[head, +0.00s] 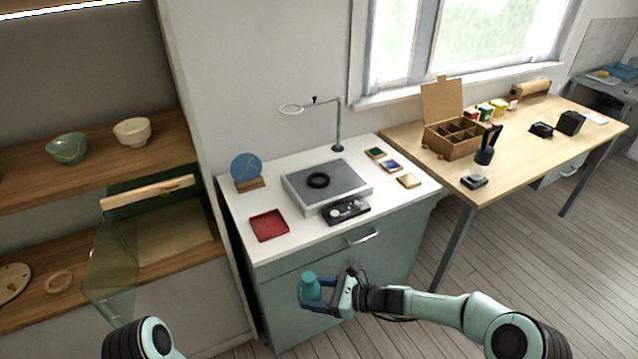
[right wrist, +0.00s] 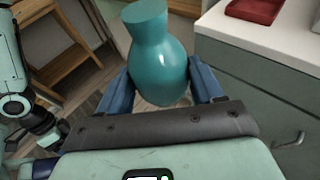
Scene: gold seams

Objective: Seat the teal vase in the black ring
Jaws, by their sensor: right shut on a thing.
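The teal vase (head: 309,286) is held upright in my right gripper (head: 322,298), in front of the white-topped cabinet and below its top. In the right wrist view the vase (right wrist: 158,58) stands between the two blue fingers (right wrist: 160,88), its neck pointing up and away. The black ring (head: 318,180) lies on the grey square plate of a device (head: 345,190) on the cabinet top, empty. My left arm shows at the bottom left of the head view; its gripper is out of the frame.
An open glass door (head: 112,262) juts from the left shelf.

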